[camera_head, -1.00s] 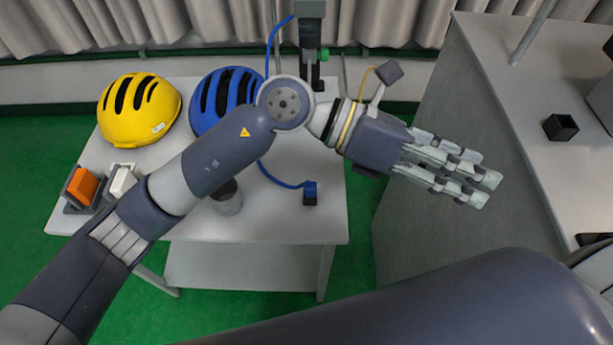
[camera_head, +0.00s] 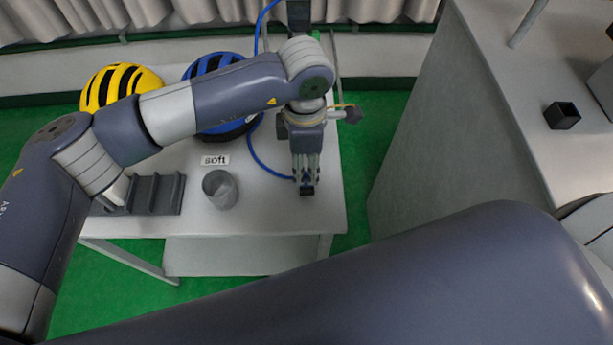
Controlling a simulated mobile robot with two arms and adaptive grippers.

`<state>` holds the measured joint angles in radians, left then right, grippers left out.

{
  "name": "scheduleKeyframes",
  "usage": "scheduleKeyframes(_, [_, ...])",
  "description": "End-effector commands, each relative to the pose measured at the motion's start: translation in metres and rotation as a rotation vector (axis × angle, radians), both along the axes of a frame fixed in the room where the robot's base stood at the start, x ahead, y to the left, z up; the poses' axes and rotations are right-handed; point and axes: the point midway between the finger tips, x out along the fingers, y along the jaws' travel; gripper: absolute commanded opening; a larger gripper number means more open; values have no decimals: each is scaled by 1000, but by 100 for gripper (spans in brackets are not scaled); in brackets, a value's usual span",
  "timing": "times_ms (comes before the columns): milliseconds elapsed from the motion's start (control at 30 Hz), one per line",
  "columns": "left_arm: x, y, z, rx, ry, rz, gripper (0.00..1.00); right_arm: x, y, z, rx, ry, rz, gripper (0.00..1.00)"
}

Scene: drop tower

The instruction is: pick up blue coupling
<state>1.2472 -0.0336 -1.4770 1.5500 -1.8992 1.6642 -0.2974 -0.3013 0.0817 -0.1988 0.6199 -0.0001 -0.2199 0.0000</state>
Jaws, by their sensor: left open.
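The blue coupling (camera_head: 307,182) sits at the end of the blue hose (camera_head: 262,160), on a small dark block (camera_head: 307,191) near the right front of the white table (camera_head: 270,215). My left gripper (camera_head: 306,173) points down right over the coupling, its open fingers around or just above it. The fingers hide most of the coupling, and I cannot tell whether they touch it. My right gripper is out of view.
A yellow helmet (camera_head: 122,82) and a blue helmet (camera_head: 213,66) lie at the back, partly behind my left arm. A grey cup (camera_head: 220,189), a "soft" label (camera_head: 215,160) and a dark slotted rack (camera_head: 155,194) are left of the coupling. A grey counter (camera_head: 500,110) stands to the right.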

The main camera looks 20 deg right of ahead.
Motion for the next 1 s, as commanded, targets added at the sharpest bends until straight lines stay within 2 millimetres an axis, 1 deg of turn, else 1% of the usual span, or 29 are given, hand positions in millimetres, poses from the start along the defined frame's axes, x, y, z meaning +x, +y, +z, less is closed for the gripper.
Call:
scheduleKeyframes(67, [-2, 0, -7, 2, 4, 1, 42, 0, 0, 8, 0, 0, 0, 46])
scheduleKeyframes(200, [-5, -1, -28, 3, 5, 0, 42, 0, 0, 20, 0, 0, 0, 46])
scheduleKeyframes(333, [-4, -1, -45, 1, 3, 1, 42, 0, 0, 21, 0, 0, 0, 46])
scheduleKeyframes(433, [-4, -2, -49, 0, 2, -1, 42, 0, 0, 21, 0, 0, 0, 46])
scheduleKeyframes(600, [-4, -2, -50, -1, 1, -1, 42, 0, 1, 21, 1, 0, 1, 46])
scheduleKeyframes(633, [-4, -2, -50, -1, 1, -1, 40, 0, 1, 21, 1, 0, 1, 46])
scheduleKeyframes(667, [-4, -1, -50, -1, 1, -1, 33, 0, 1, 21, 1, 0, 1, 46])
scheduleKeyframes(700, [-4, -1, -50, -1, 1, -1, 24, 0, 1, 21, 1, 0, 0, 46])
scheduleKeyframes(800, [-4, -1, -50, -1, 1, -1, 5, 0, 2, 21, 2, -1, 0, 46])
scheduleKeyframes(1000, [-4, -1, -50, -1, 1, -1, 5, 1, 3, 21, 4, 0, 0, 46])
